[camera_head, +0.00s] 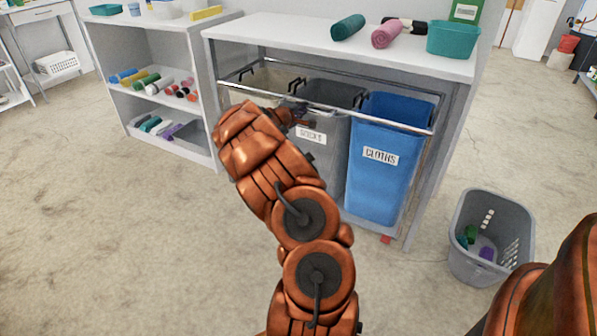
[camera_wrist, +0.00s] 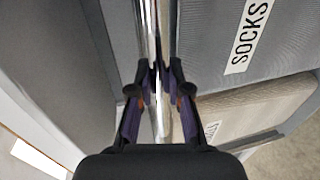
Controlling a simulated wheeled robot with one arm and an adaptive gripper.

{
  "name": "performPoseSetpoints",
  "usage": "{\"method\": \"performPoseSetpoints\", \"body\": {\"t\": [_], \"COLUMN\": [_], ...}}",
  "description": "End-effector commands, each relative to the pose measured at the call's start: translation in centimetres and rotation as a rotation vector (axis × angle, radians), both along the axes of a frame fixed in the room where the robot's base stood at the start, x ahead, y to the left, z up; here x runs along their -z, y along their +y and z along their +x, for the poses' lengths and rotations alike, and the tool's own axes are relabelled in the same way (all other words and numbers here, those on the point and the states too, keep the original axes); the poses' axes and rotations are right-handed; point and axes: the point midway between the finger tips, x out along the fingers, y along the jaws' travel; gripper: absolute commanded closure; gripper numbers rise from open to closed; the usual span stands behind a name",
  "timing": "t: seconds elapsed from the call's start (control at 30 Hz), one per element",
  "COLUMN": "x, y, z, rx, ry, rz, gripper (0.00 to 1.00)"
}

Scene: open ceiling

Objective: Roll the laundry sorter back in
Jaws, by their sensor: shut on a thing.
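The laundry sorter stands under a white-topped counter, with a chrome rail frame (camera_head: 400,122) around three bags. The blue bag (camera_head: 376,185) on the right is labelled CLOTHS. The grey middle bag (camera_head: 328,160) shows a partly covered label, which reads SOCKS (camera_wrist: 250,35) in the wrist view. A beige bag (camera_head: 262,85) is on the left, partly behind my arm. My gripper (camera_head: 300,113) is at the front of the sorter. In the wrist view my gripper (camera_wrist: 160,88) is shut on the chrome rail (camera_wrist: 150,30), one finger on each side. A red caster (camera_head: 386,239) shows at the sorter's lower right.
The counter (camera_head: 300,35) holds rolled towels (camera_head: 387,34) and a teal bin (camera_head: 453,40). A white shelf (camera_head: 110,60) with rolled cloths stands at left. A grey basket (camera_head: 490,240) stands on the floor at right. The floor (camera_head: 110,240) at front left is clear.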

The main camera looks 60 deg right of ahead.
Motion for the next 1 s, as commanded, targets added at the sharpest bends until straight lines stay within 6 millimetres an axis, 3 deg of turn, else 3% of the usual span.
{"method": "performPoseSetpoints", "body": {"t": [0.2,1.0], "x": [0.1,-0.1], "y": [-0.2,-4.6], "z": [0.2,0.3], "rx": [-0.003,-0.003], "ry": [-0.001,-0.001], "rz": [0.002,-0.001], "gripper": [1.00,1.00]}}
